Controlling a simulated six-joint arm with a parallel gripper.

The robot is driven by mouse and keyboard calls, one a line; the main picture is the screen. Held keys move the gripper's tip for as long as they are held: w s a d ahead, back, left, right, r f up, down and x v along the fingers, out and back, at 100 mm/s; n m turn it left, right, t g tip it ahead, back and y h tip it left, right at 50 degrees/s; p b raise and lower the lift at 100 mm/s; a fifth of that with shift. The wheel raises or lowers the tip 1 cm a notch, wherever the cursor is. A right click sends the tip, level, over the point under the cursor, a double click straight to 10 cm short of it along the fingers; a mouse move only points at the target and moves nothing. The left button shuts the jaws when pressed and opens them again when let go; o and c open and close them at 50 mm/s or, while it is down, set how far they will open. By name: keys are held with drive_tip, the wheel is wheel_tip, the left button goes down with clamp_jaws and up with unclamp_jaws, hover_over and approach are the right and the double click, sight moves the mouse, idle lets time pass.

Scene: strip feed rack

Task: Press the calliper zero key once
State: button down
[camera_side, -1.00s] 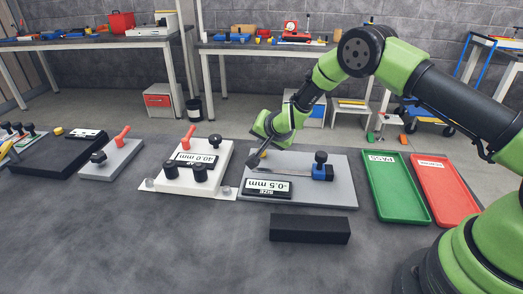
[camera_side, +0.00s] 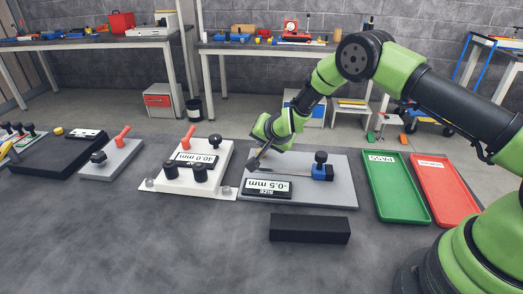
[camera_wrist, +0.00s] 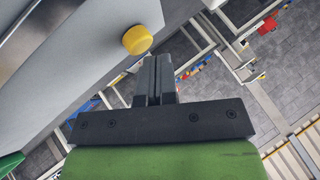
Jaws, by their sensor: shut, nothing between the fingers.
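The calliper station is a grey plate (camera_side: 335,194) with a blue slider (camera_side: 320,172) under a black knob. A black display (camera_side: 267,187) at its front left reads -0.5 mm. A round yellow key (camera_wrist: 137,40) shows in the wrist view, standing out from a grey body. My gripper (camera_side: 252,165) is shut and empty, tilted down over the plate's back left, just behind the display. In the wrist view its fingertips (camera_wrist: 153,58) are close beside the yellow key, on its lower right. I cannot tell whether they touch. The key is not clear in the side view.
A white fixture (camera_side: 190,180) with a 40.0 mm display and black knobs stands close on the left. A green tray (camera_side: 395,187) and a red tray (camera_side: 445,190) lie on the right. A black block (camera_side: 310,229) lies in front. The front left bench is clear.

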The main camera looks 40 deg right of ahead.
drive_tip(key=shift+f, duration=0.45)
idle(0.5)
drive_tip(key=shift+r, duration=0.9)
drive_tip(key=shift+r, duration=0.1)
drive_tip(key=shift+r, duration=2.4)
